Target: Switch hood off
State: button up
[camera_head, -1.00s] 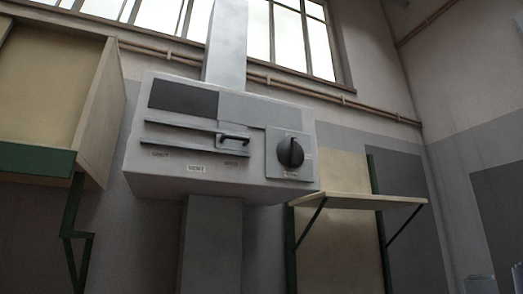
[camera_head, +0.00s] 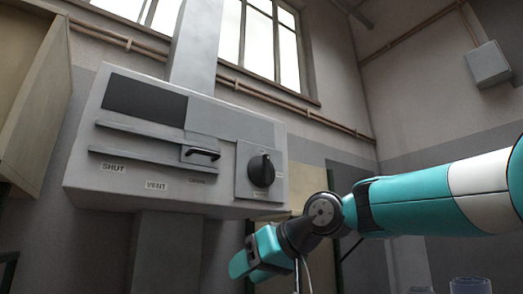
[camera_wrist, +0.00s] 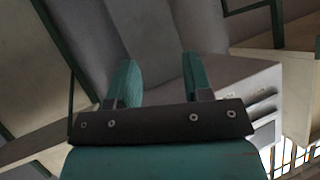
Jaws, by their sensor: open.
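The hood (camera_head: 120,187) is a pale grey box on the wall, left of centre in the head view. Its black rotary knob (camera_head: 262,171) sits on a square plate at the right of its front, its grip about upright. A slider with a black handle (camera_head: 203,153) stands at the right end of two rails, above labels reading SHUT and VENT and a third too small to read. My gripper (camera_head: 256,254) is below the knob, apart from the hood. In the wrist view its teal fingers (camera_wrist: 160,78) are spread and empty, with part of the hood (camera_wrist: 240,80) at right.
A grey duct (camera_head: 193,45) rises above the hood, and a column (camera_head: 167,250) stands below it. A wooden cabinet (camera_head: 35,95) is at the left. A shelf panel is partly hidden behind my arm. A small grey box (camera_head: 488,64) hangs on the right wall.

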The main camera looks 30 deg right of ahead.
jog(key=d+r+m+t+h+p, duration=0.1)
jog(key=d+r+t, duration=0.1)
jog(key=d+r, duration=0.5)
jog(key=d+r+t+h+p, duration=0.1)
jog(key=d+r+t+h, duration=0.15)
jog(key=r, duration=0.75)
jog(key=t+p, duration=0.2)
send_near(268, 161)
jog(key=shift+h, duration=0.35)
jog(key=w+p, duration=0.2)
jog(key=w, duration=0.1)
jog(key=w+p, duration=0.2)
jog(key=w, duration=0.1)
jog(key=w+p, duration=0.2)
jog(key=w, duration=0.1)
jog(key=shift+w+a, duration=0.25)
jog(key=shift+a, duration=0.1)
jog(key=shift+w+f, duration=0.1)
jog(key=shift+w, duration=0.55)
grip_shut()
